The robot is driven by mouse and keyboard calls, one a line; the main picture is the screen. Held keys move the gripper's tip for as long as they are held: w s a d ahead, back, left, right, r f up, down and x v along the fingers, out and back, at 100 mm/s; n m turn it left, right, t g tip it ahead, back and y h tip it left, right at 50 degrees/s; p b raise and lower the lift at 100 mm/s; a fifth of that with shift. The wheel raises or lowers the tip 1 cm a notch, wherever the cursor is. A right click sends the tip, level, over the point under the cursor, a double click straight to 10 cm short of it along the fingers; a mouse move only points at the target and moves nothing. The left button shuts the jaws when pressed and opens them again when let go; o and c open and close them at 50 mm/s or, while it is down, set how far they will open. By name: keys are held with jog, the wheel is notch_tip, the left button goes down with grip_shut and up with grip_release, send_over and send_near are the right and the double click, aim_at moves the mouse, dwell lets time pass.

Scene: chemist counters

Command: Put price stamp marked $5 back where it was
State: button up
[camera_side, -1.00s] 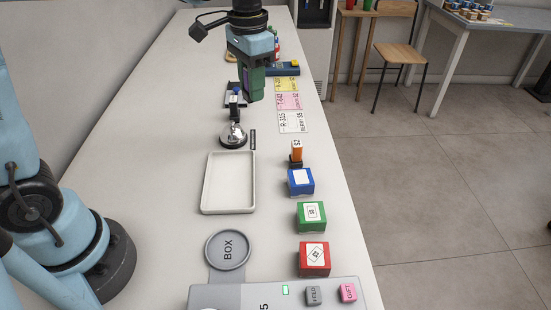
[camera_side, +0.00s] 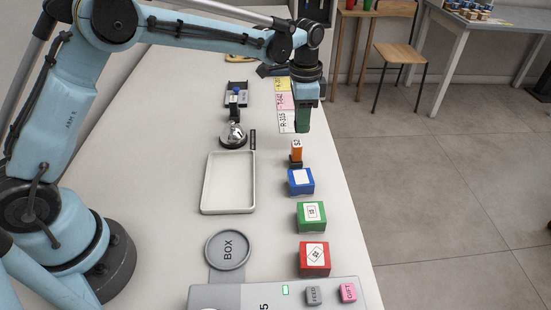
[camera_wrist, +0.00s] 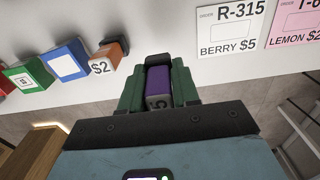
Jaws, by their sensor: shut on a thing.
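My gripper (camera_side: 303,124) is shut on a purple price stamp (camera_wrist: 158,78), whose end label shows a partly readable 5 in the wrist view. In the side view the stamp is hidden behind the green fingers. The gripper hangs over the counter's right side, just behind an orange stamp (camera_side: 297,147). The orange stamp is marked $2 in the wrist view (camera_wrist: 110,54) and stands on a dark base. I cannot tell whether the purple stamp touches the counter.
Blue (camera_side: 301,182), green (camera_side: 311,217) and red (camera_side: 313,259) boxes line the counter's right side in front. Order cards (camera_side: 285,101) lie behind the gripper. An empty white tray (camera_side: 206,184), a round BOX pad (camera_side: 228,250) and a bell (camera_side: 233,134) stand to the left.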

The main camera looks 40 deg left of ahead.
jog(key=shift+f, duration=2.55)
jog(key=shift+f, duration=0.15)
jog(key=o, duration=0.9)
jog(key=shift+c, duration=0.2)
